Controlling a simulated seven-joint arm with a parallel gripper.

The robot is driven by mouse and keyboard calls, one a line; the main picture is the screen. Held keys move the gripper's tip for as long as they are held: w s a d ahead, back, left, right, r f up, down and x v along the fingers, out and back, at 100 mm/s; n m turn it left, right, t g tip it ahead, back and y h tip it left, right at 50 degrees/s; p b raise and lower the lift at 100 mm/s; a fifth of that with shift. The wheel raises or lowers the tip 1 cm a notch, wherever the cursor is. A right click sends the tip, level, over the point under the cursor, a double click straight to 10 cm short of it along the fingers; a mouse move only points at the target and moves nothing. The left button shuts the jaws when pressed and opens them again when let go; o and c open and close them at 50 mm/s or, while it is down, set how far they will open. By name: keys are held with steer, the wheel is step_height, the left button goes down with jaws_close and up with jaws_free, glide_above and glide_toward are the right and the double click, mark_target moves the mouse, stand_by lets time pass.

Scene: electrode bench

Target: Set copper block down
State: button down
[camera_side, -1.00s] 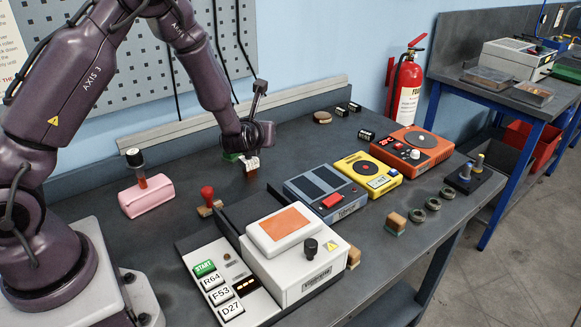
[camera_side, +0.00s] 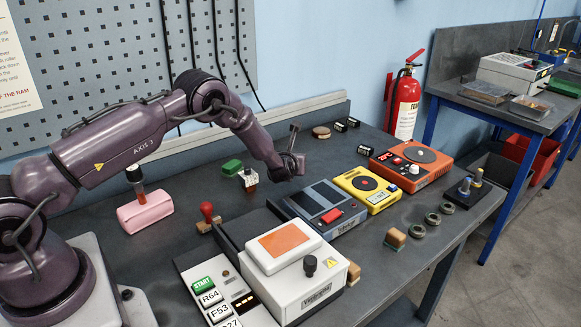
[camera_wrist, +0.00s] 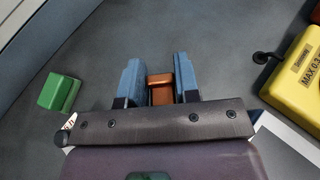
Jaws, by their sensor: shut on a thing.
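My gripper shows in the wrist view (camera_wrist: 159,85), with its two blue fingers on either side of a small orange-brown copper block (camera_wrist: 160,90). The block sits between the fingertips over bare grey bench. In the side view my gripper end is at the back middle of the bench, behind the blue-grey device. My wrist hides the fingers and the block there, and I cannot tell whether the block touches the bench.
Bench (camera_wrist: 220,50) ahead of the fingers is clear.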

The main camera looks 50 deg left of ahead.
steer(key=shift+f, duration=1.1)
steer(key=shift+f, duration=0.1)
steer(key=shift+f, duration=0.5)
steer(key=c, duration=0.8)
jaws_free()
steer(key=shift+c, duration=0.2)
